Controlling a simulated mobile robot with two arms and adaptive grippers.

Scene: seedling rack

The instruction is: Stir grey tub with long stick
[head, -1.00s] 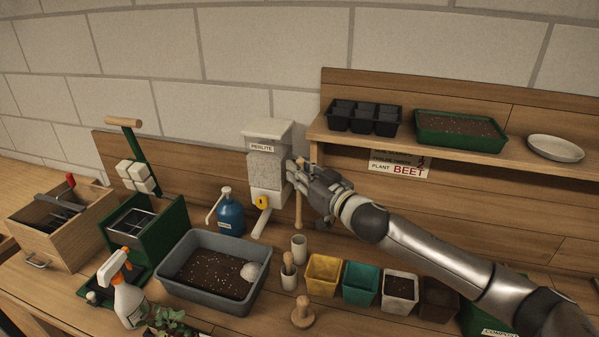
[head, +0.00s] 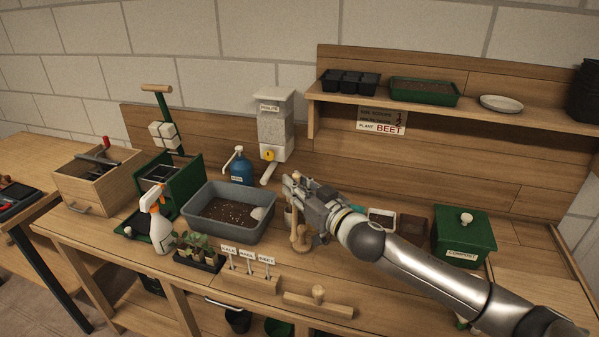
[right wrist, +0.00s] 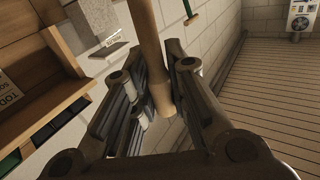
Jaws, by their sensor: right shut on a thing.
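The grey tub (head: 222,231) stands on the bench left of my right gripper in the head view. It holds dark soil with pale specks, and a pale rounded thing (head: 257,213) lies at its right end. My right gripper (head: 298,194) is beside the tub's right end, apart from it. It is shut on the long stick, a pale wooden rod that shows between the fingers in the right wrist view (right wrist: 149,45). My left gripper is out of view.
A blue bottle (head: 239,170) and the perlite dispenser (head: 275,130) stand behind the tub. A spray bottle (head: 160,230), seedlings (head: 198,248) and a label block (head: 250,281) are in front. Pots and a green compost box (head: 463,238) are to the right.

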